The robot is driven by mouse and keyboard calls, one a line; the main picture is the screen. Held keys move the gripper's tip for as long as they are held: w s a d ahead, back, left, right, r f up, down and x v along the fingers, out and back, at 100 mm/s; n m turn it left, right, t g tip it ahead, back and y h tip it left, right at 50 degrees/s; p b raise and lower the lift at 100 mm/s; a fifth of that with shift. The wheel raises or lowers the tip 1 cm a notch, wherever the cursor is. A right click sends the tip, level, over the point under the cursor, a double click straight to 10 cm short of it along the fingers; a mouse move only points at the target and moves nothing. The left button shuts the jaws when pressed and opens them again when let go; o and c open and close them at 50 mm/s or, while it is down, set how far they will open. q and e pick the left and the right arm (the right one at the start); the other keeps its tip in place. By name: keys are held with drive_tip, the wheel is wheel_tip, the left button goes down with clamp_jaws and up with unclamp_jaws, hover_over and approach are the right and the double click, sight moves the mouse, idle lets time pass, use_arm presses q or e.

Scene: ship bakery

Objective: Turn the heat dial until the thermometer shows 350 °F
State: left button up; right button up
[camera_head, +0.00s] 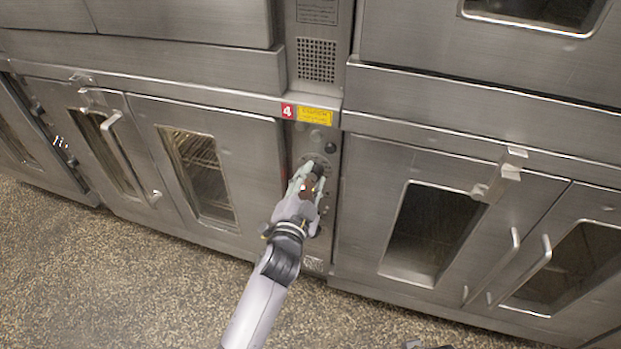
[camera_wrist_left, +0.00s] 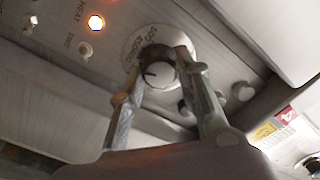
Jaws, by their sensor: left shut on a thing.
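The heat dial (camera_wrist_left: 160,74) is a round knob with a pale face and a dark pointer line. It sits before a round, marked plate (camera_wrist_left: 149,38) on the steel control panel. My left gripper (camera_wrist_left: 163,66) has one finger on each side of the dial and is shut on it. In the head view my left gripper (camera_head: 308,176) reaches the narrow panel between the ovens, and its fingers mostly hide the dial there. I cannot make out a thermometer reading in either view.
An orange lamp (camera_wrist_left: 96,22) glows near the HEAT lettering. A smaller knob (camera_wrist_left: 243,91) is on the same panel. Oven doors with windows (camera_head: 200,175) (camera_head: 430,230) flank the panel. A red "4" label (camera_head: 288,111) is above it. The speckled floor (camera_head: 110,270) is clear.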

idle(0.5)
use_arm(q)
drive_tip(key=o, duration=1.1)
drive_tip(key=shift+o, duration=0.2)
drive_tip(key=v, duration=1.2)
drive_tip(key=shift+f, duration=0.15)
